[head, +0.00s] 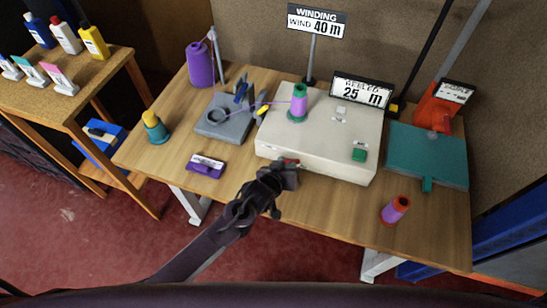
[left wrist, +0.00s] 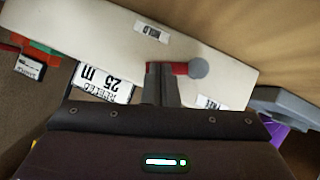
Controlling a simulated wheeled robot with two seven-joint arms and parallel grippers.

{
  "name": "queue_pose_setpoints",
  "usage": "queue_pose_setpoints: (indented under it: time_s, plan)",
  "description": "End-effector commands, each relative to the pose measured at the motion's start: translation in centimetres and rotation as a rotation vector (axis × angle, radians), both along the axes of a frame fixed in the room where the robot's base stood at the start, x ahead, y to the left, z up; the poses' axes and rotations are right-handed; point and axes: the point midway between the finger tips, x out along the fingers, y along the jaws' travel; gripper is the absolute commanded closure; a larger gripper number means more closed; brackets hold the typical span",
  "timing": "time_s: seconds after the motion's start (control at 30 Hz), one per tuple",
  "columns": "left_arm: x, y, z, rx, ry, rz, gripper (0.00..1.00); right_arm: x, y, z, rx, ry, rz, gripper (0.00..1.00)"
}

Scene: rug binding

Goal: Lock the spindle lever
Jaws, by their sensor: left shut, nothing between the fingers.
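The spindle lever (left wrist: 182,68) is a red bar with a round grey knob on the front of the cream winding machine (head: 318,140). A label (left wrist: 151,33) that seems to read HOLD and a FREE label (left wrist: 211,103) sit on either side of it. My left gripper (head: 287,172) is at the machine's front, its fingers shut and empty. In the left wrist view its fingertips (left wrist: 160,72) overlap the red bar beside the knob; contact is unclear. A green spool (head: 298,104) with purple thread stands on the machine. My right gripper is out of view.
Signs read WIND 40 m (head: 316,22) and REELED 25 m (head: 361,91). A purple cone (head: 200,65) and grey guide base (head: 223,122) stand left. A teal box (head: 428,155) and orange-purple spool (head: 395,209) are right. The front table edge is mostly clear.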

Motion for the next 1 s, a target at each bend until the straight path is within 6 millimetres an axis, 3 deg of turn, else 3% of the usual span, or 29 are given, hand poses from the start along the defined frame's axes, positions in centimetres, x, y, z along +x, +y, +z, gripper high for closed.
queue_pose_setpoints:
  time_s: [0.17,1.0]
  plan:
    - [-0.1,-0.5,-0.6,0.122,-0.039,0.001,1.0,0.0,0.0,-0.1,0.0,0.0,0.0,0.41]
    - [0.4,1.1,-1.0,0.116,-0.039,0.002,1.0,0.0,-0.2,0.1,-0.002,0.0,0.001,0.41]
